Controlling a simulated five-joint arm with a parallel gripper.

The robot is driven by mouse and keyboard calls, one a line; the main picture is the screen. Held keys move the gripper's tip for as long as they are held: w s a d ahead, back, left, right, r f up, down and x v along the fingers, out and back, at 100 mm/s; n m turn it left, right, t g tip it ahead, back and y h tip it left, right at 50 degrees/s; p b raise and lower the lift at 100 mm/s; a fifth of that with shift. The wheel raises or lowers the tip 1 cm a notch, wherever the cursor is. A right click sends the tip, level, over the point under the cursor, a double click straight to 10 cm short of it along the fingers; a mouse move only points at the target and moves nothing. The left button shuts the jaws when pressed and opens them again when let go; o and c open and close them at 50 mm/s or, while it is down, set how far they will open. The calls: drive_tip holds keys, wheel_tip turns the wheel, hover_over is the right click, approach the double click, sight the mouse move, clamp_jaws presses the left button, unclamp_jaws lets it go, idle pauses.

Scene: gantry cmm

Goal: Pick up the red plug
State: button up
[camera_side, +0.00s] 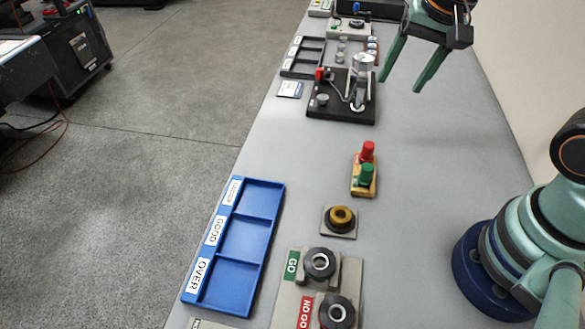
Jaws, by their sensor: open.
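The red plug (367,151) stands upright at the far end of a small yellow holder (359,188) on the grey bench. A green plug (366,174) stands in the same holder, just in front of the red one. My gripper (400,86) hangs at the upper right of the view, above the bench, with its two green fingers spread apart and nothing between them. It is beyond the holder and well above it, apart from both plugs.
A blue tray (275,184) labelled GOOD and OVER lies at left. A ring (341,216) on a base and GO and NO GO gauges (320,263) stand nearer. A black-based fixture (314,113) stands beyond the holder. The bench beside the holder is clear.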

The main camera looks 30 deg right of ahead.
wheel_tip(320, 180, down, 5)
drive_tip(key=w+a+m+g, duration=0.1)
drive_tip(key=w+m+g, duration=0.1)
drive_tip(key=m, duration=0.7)
hover_over(369, 144)
drive_tip(key=shift+g, duration=0.4)
drive_tip(key=f, duration=0.7)
drive_tip(key=shift+s+f, duration=0.15)
drive_tip(key=shift+s, duration=0.1)
drive_tip(key=shift+w+f, duration=0.2)
drive_tip(key=shift+f, duration=2.6)
clamp_jaws()
